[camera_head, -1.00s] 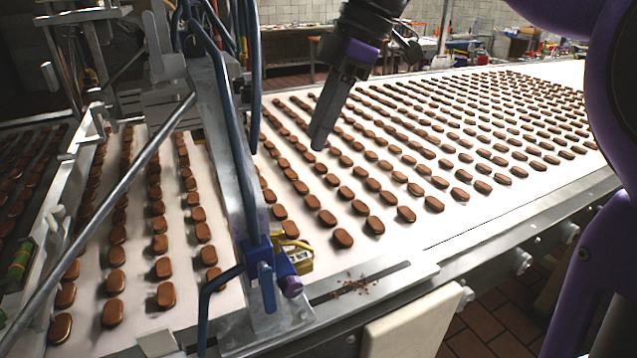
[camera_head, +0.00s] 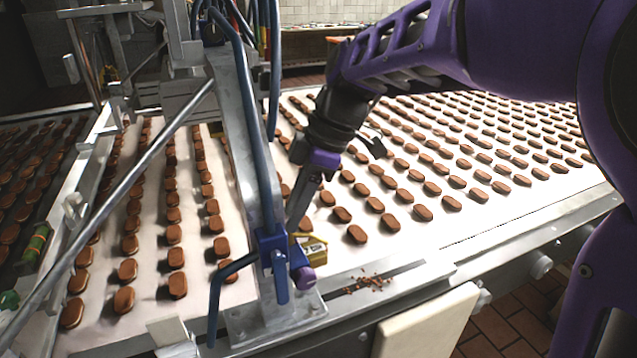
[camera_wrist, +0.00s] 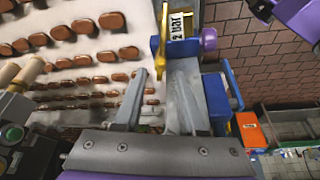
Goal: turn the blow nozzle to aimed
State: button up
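A blue clamp block (camera_head: 272,250) sits on the grey metal bracket at the near belt edge, with a purple knob (camera_head: 303,278) on it. A yellow part (camera_head: 313,248) beside it looks like the blow nozzle with its tag. In the wrist view the slim yellow nozzle (camera_wrist: 160,58) runs beside a "2 bar" tag (camera_wrist: 181,25), the blue block and the purple knob (camera_wrist: 208,39). My gripper (camera_head: 293,225) points down at the clamp. In the wrist view my gripper (camera_wrist: 162,75) has its fingers apart, the yellow nozzle showing between them; contact cannot be told.
A white belt (camera_head: 440,225) carries rows of chocolate-coated pieces on both sides of the bracket. Blue hoses and a slanted metal rod (camera_head: 120,195) stand at left. Brown crumbs (camera_head: 372,282) lie on the near rail. A cream board (camera_head: 425,325) hangs in front.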

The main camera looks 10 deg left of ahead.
jog(key=shift+a+f, duration=0.15)
jog(key=shift+f, duration=0.2)
grip_shut()
jog(key=shift+s+m+b, duration=0.1)
jog(key=shift+m+b, duration=0.3)
grip_release()
jog(key=shift+r, duration=0.15)
